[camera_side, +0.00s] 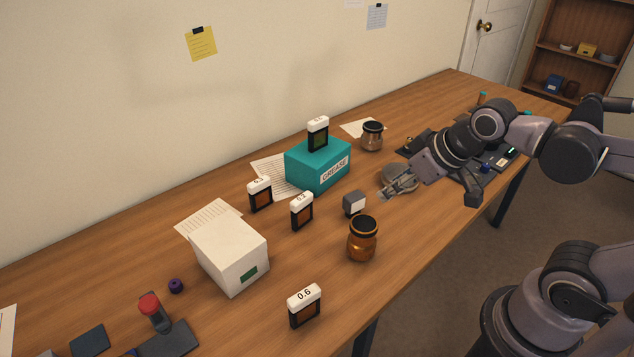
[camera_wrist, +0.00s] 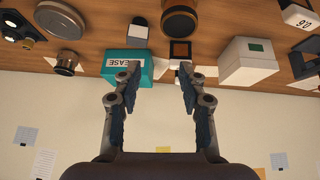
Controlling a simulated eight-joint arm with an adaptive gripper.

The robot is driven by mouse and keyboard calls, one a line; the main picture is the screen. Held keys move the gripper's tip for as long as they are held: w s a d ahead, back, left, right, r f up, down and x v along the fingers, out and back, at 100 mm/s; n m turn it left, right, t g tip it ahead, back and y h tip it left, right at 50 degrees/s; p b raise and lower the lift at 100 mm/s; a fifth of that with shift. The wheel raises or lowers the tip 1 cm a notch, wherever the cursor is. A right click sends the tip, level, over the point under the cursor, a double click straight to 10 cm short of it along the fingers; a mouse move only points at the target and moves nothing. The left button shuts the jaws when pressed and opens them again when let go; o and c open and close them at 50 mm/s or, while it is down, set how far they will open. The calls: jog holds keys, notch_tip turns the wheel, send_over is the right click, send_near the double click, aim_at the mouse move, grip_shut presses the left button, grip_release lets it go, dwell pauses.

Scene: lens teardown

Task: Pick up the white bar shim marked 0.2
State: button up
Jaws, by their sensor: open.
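Several white-topped bar shims with dark frames stand upright. The one in the middle of the table (camera_side: 302,211) appears to read 0.2, in small print. Another (camera_side: 260,194) stands behind it to the left, its mark hard to read. A third (camera_side: 304,307) at the front reads 0.6 and shows in the wrist view (camera_wrist: 298,17). A fourth (camera_side: 318,134) stands on the teal grease box (camera_side: 320,168). My gripper (camera_side: 386,193) is open and empty, right of the middle shim and apart from it. One dark-framed shim (camera_wrist: 180,49) shows in the wrist view; I cannot tell which.
A grey cube (camera_side: 354,203) and an amber jar (camera_side: 362,240) stand between the middle shim and my gripper's side. A white box (camera_side: 230,252) stands to the left. Clear table lies around the 0.6 shim.

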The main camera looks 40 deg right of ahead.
jog(key=w+a+r+n+g, duration=0.2)
jog(key=w+n, duration=0.3)
jog(key=w, duration=0.1)
jog(key=n+g+h, duration=0.2)
jog(key=n+g, duration=0.2)
jog(key=n, duration=0.9)
send_over(304, 211)
jog(key=f, duration=0.8)
jog(key=shift+w+a, duration=0.2)
jog(key=shift+w, duration=0.1)
jog(key=shift+w+a+f+g, duration=0.2)
jog(key=shift+f+g, duration=0.1)
jog(key=shift+f, duration=0.3)
jog(key=f, duration=0.3)
jog(key=d+f, duration=0.1)
jog(key=f, duration=0.6)
jog(key=shift+s+d+f, duration=0.1)
jog(key=shift+d+f, duration=0.1)
grip_shut()
